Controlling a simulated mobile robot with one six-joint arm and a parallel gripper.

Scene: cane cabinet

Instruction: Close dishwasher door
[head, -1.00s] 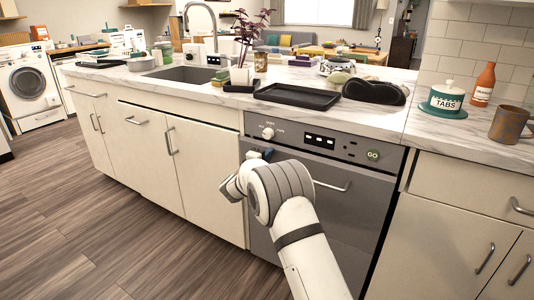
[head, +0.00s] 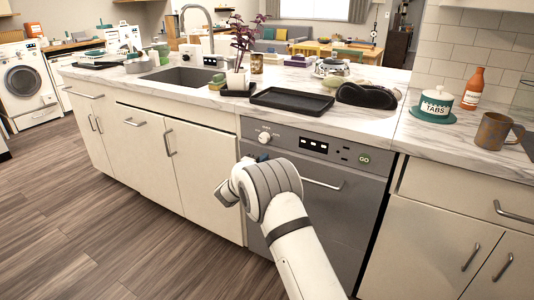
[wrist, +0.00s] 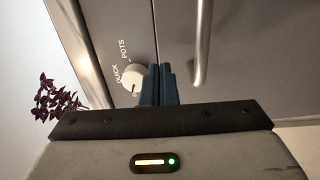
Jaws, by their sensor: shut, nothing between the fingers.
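The dishwasher (head: 350,210) has a grey front with a control panel, a knob and a bar handle (head: 322,185). Its door stands upright and looks flush, or nearly so, with the cabinets; a dark line runs down its right side. My gripper (head: 262,157) is at the upper left of the door, mostly hidden behind my wrist in the head view. In the wrist view, the blue fingers (wrist: 159,84) are together and empty, pointing at the grey front between the knob (wrist: 131,75) and the bar handle (wrist: 201,45). I cannot tell if they touch it.
The marble counter (head: 220,98) above holds a black tray (head: 291,100), a plant, a sink and a tabs jar (head: 435,105). Cream cabinets (head: 200,150) flank the dishwasher on both sides. The wood floor (head: 70,210) at left is clear.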

